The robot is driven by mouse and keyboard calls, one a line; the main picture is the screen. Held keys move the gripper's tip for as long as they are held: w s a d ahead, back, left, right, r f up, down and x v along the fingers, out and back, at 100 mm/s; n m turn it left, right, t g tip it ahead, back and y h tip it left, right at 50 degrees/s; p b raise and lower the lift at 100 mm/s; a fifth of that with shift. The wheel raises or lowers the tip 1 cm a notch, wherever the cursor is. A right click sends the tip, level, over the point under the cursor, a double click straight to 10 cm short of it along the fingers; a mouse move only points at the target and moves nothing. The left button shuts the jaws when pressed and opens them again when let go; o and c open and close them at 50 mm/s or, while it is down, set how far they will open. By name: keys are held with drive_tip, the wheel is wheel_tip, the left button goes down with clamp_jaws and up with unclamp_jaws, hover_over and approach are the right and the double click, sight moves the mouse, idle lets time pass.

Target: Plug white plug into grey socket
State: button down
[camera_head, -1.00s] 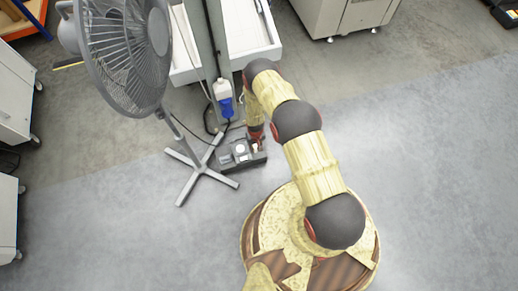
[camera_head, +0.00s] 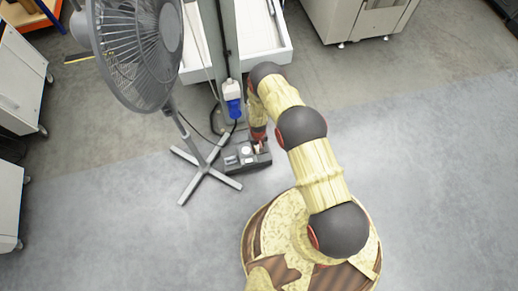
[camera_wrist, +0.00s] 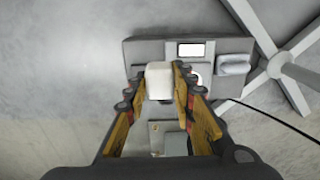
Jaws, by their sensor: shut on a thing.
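A dark grey socket box (camera_head: 250,165) lies on the floor beside the fan's foot; it also shows in the wrist view (camera_wrist: 142,50). Its top carries several fittings: a lit white rectangle (camera_wrist: 191,50), a round white one partly behind my right finger, and a pale grey raised block (camera_wrist: 233,64). My gripper (camera_wrist: 160,84) is shut on the white plug (camera_wrist: 159,76), a pale block between the fingertips, over the box's near part. Whether the plug touches the box or sits in a socket, I cannot tell. In the head view my gripper (camera_head: 259,140) is small, over the box's right end.
A grey standing fan (camera_head: 135,50) with a cross-shaped foot (camera_head: 200,170) stands left of the box. A post with a blue and white connector (camera_head: 233,98) and cable rises behind it. White trays (camera_head: 262,35) flank the post. Floor to the right is clear.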

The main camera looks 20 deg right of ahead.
drive_tip(key=shift+w+a+b, duration=0.6)
drive_tip(key=shift+w+a, duration=0.15)
drive_tip(key=shift+a, duration=0.1)
approach(246, 151)
drive_tip(key=shift+w, duration=0.15)
drive_tip(key=shift+f, duration=0.2)
idle(0.4)
drive_tip(key=shift+f, duration=2.25)
drive_tip(key=shift+f, duration=0.6)
drive_tip(key=c, duration=2.3)
unclamp_jaws()
drive_tip(key=o, duration=0.8)
drive_tip(key=o, duration=0.4)
